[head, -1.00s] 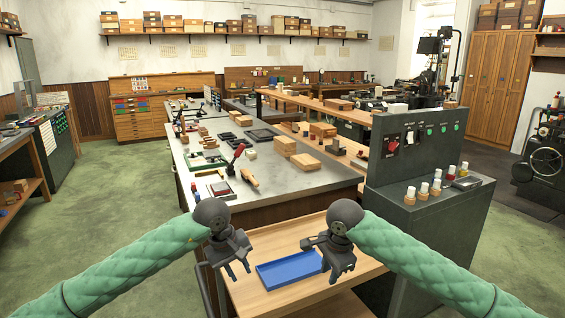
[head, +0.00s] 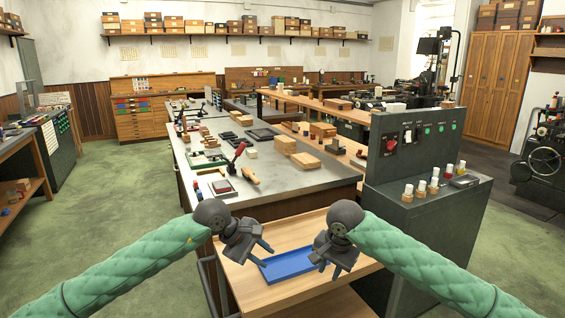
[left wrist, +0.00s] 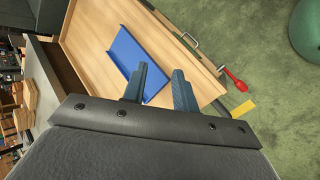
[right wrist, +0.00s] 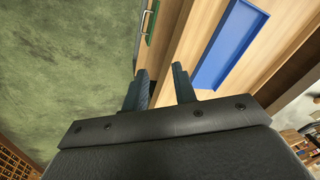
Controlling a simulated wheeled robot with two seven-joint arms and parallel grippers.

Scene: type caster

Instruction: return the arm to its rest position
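My left gripper (head: 265,254) is over the left part of the wooden table, by the left end of the blue tray (head: 292,264). Its two fingers stand apart with nothing between them in the left wrist view (left wrist: 160,88). My right gripper (head: 328,268) is near the tray's right end and hides part of it. Its fingers are also apart and empty in the right wrist view (right wrist: 160,85). The tray looks empty and lies on the wooden top (head: 262,299). It also shows in the left wrist view (left wrist: 128,52) and the right wrist view (right wrist: 232,40).
A metal-topped bench (head: 293,181) with blocks and tools stands behind the wooden table. A dark green cabinet with a switch panel (head: 415,148) and several small jars is at the right. A red-handled item (left wrist: 236,82) shows beside the table. Green floor is open at the left.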

